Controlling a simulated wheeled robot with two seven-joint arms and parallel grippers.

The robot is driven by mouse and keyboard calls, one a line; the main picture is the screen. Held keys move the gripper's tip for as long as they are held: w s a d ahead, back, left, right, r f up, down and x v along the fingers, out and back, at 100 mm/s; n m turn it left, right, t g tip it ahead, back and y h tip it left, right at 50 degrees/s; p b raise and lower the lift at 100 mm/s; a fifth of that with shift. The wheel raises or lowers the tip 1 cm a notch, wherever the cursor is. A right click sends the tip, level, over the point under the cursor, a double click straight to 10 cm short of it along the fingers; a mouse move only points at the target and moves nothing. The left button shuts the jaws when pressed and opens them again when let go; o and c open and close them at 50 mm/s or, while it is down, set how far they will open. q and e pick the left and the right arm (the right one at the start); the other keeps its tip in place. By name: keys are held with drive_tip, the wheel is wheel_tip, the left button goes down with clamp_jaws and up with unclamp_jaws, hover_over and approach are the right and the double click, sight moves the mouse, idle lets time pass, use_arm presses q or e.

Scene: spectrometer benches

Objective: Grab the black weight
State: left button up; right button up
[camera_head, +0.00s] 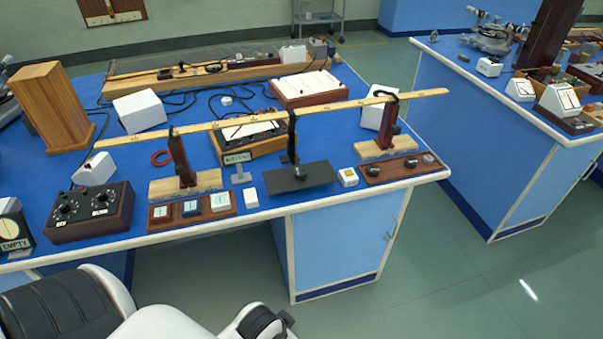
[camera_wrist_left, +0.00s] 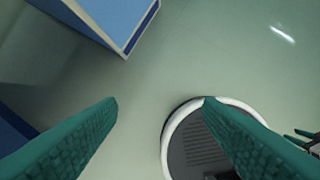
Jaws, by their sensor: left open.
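Small dark weights sit on a brown wooden tray (camera_head: 366,181) near the right front edge of the blue bench. A black one (camera_head: 372,171) is at the tray's left, a dark one (camera_head: 411,163) is in the middle, and a greyer one (camera_head: 428,158) is at the right. My left gripper (camera_wrist_left: 160,104) is open and empty, its two teal fingers apart above the floor, away from the tray. No weight shows in the left wrist view. Teal prongs at that view's right edge look like part of my right gripper (camera_wrist_left: 304,139); its opening is unclear.
A long wooden beam (camera_head: 340,104) on stands crosses above the bench behind the tray. A black plate (camera_head: 318,181) and a small white box (camera_head: 348,177) are left of the tray. Open floor separates this bench from the right-hand bench (camera_head: 500,120).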

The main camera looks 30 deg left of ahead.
use_arm(q)
wheel_tip(320, 180, up, 6)
drive_tip(key=w+a+t, duration=0.1)
drive_tip(key=w+t, duration=0.1)
drive_tip(key=n+t+y, duration=0.5)
drive_tip(key=t, duration=0.5)
approach(298, 175)
drive_tip(key=x, duration=0.6)
drive_tip(key=shift+w+a+r, duration=0.15)
drive_tip(key=shift+r, duration=0.05)
drive_tip(key=shift+f+p+x, duration=0.2)
drive_tip(key=shift+p+x, duration=0.2)
drive_tip(key=shift+x, duration=2.4)
drive_tip(key=shift+c, duration=0.2)
